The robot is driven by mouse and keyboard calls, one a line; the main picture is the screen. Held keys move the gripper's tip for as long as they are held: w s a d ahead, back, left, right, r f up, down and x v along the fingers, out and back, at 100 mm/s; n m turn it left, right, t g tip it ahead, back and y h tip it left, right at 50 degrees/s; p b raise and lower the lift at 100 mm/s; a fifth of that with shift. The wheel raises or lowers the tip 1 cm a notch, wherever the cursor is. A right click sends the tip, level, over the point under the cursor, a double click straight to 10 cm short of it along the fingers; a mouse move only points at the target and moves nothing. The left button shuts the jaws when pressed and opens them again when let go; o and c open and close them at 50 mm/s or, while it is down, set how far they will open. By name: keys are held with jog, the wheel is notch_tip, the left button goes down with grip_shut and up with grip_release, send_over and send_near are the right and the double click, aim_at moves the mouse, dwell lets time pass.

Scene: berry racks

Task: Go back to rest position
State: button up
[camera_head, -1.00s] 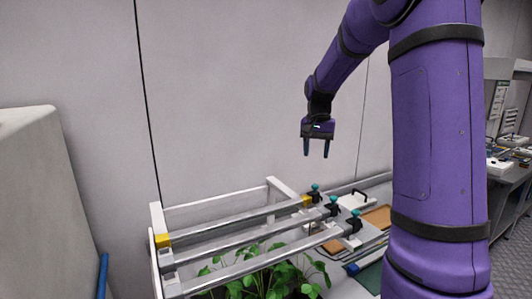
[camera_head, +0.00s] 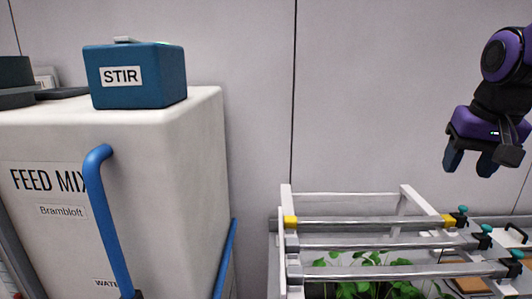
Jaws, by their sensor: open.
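My gripper (camera_head: 469,163) is at the upper right of the head view. It points down, with its two dark fingers apart and nothing between them. It hangs in the air above the right end of the rack (camera_head: 350,225), clear of the rails. Most of my purple arm is outside the picture at the right edge.
The rack has metal rails with yellow end pieces, teal-knobbed valves (camera_head: 484,230) and green plants (camera_head: 365,288) below. A large white feed mix tank (camera_head: 180,190) with blue pipes (camera_head: 112,220) fills the left. A blue STIR box (camera_head: 135,78) sits on it.

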jog(key=s+a+f+n+t, duration=0.2)
jog(key=s+a, duration=0.3)
jog(key=s, duration=0.6)
jog(key=shift+a+f+n+y, duration=0.15)
jog(key=shift+a+n+y, duration=0.2)
jog(key=shift+n, duration=0.55)
jog(key=shift+c, duration=0.7)
jog(key=shift+s+d, duration=0.1)
jog(key=shift+s, duration=0.1)
